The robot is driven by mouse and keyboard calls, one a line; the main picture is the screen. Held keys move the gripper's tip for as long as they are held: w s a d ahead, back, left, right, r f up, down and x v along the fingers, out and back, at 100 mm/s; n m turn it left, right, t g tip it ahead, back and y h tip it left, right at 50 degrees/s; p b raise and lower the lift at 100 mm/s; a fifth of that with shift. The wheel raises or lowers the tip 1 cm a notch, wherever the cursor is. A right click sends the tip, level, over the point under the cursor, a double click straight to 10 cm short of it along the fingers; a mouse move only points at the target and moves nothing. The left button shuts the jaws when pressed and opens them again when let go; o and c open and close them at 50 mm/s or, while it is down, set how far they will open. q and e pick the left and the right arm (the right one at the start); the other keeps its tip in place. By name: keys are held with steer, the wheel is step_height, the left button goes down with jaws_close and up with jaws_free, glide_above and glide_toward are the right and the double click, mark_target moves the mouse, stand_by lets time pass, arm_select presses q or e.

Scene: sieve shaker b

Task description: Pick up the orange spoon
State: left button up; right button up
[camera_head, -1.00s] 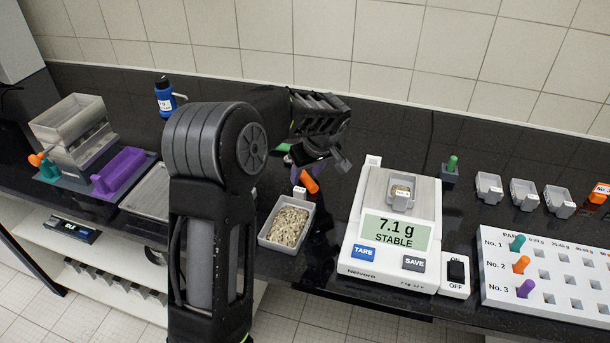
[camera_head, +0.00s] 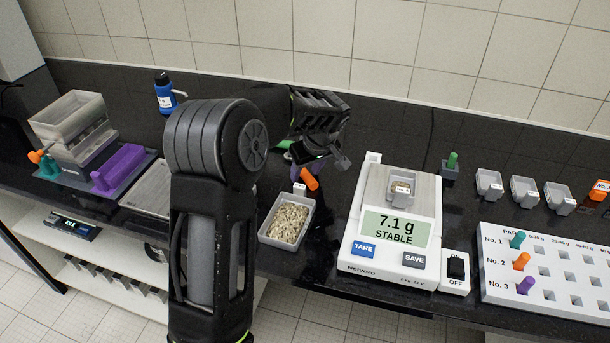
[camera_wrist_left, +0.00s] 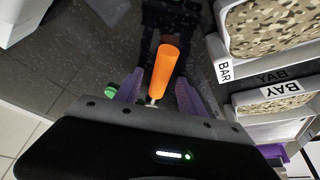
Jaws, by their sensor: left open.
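The orange spoon shows in the wrist view as an upright-looking orange handle (camera_wrist_left: 164,70) between the two purple fingers of my left gripper (camera_wrist_left: 155,92). The fingers are apart, with a gap on each side of the handle. In the head view the orange handle (camera_head: 309,179) sticks out just below my left gripper (camera_head: 312,165), behind the tray of pale grains. The spoon's lower part is hidden by the gripper, and I cannot tell what it rests in. My right gripper is not in view.
A tray of grains (camera_head: 286,222) stands close in front of the spoon. The scale (camera_head: 384,266) reading 7.1 g is to the right. A green object (camera_wrist_left: 111,92) lies beside the left finger. Several small cups and a white peg board (camera_head: 553,276) are at far right.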

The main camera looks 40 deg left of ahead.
mark_target(306, 172)
arm_select(q)
jaws_close()
stand_by(0.4)
stand_by(0.4)
steer(key=shift+r+p, duration=0.25)
steer(key=shift+p, duration=0.1)
steer(key=shift+r+b, duration=0.3)
step_height(306, 172, up, 9)
steer(key=b, duration=0.1)
